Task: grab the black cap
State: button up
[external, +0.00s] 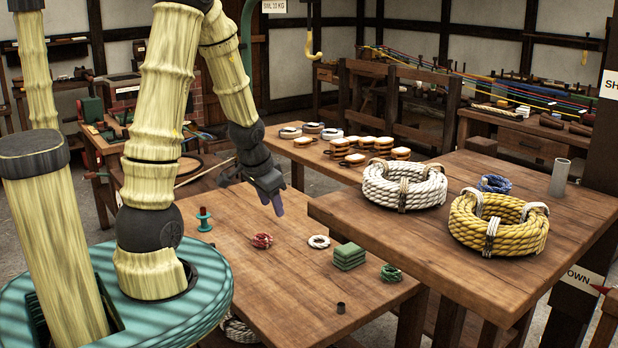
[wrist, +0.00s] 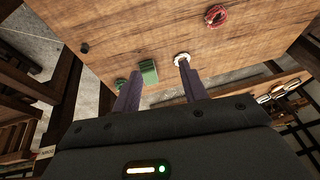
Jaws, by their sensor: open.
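The black cap (external: 341,308) is a small dark cylinder. It stands near the front edge of the lower wooden table (external: 300,290) in the external view. In the wrist view the cap (wrist: 85,48) is at the upper left, near the table's edge. My gripper (external: 276,204) is above the table, well behind the cap and apart from it. In the wrist view its two purple fingers (wrist: 158,70) are spread with nothing held between them; the cap is outside them, to the left.
A green stack (external: 349,257), white ring (external: 318,242), red coil (external: 261,240), green coil (external: 390,273) and teal spool (external: 204,220) sit on the same table. A higher table at right holds a white rope coil (external: 404,186) and yellow rope coil (external: 498,223). Bare wood surrounds the cap.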

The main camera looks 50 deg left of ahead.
jog(key=s+a+f+t, duration=0.1)
jog(key=a+f, duration=0.4)
jog(key=a, duration=0.4)
jog(key=n+t+b, duration=0.1)
jog(key=t+b, duration=0.1)
jog(key=t, duration=0.2)
send_near(212, 247)
jog(key=s+d+r, duration=0.1)
jog(key=d+r, duration=0.1)
jog(key=d, duration=0.1)
jog(key=s+f+n+t+y, duration=0.2)
jog(key=s+t, duration=0.2)
jog(key=s, duration=0.4)
jog(key=shift+d, duration=0.25)
jog(key=p+x, duration=0.1)
jog(key=x, duration=1.1)
jog(key=shift+a, duration=0.1)
jog(key=shift+p, duration=0.3)
